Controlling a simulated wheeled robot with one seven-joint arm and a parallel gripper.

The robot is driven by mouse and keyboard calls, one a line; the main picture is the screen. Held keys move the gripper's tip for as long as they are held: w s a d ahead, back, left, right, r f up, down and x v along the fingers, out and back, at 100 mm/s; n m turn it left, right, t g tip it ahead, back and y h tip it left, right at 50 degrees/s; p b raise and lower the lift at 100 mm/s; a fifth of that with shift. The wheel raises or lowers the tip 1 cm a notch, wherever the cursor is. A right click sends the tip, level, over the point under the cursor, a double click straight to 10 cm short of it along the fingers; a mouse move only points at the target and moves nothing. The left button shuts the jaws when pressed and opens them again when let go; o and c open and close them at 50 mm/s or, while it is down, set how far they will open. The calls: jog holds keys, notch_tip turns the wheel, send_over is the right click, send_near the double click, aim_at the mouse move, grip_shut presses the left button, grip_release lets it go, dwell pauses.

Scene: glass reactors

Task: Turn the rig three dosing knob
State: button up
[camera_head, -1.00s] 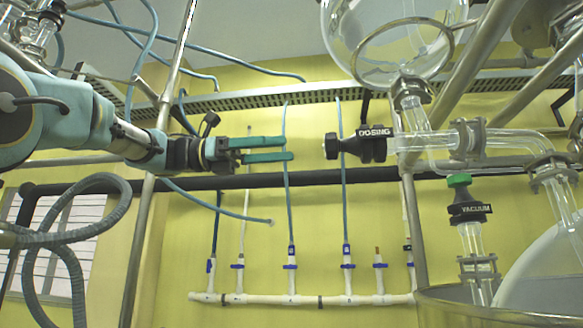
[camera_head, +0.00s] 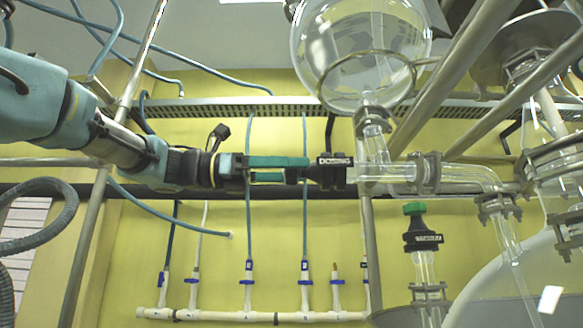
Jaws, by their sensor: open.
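The dosing knob (camera_head: 331,172) is black, with a white "DOSING" label, and sits at the left end of a horizontal glass tube below a round glass vessel (camera_head: 358,50). My gripper (camera_head: 305,168) comes in from the left with two green fingers pointing right. The fingertips are at the left end of the knob, and the fingers cover its tip. The fingers stand apart, open. I cannot tell whether they touch the knob.
A green-topped vacuum valve (camera_head: 421,235) stands lower right on glass piping. A steel post (camera_head: 372,240) runs below the knob. White wall piping (camera_head: 255,316) with blue valves is behind. A large glass vessel (camera_head: 480,275) fills the lower right.

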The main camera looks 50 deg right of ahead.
jog(key=c, duration=1.4)
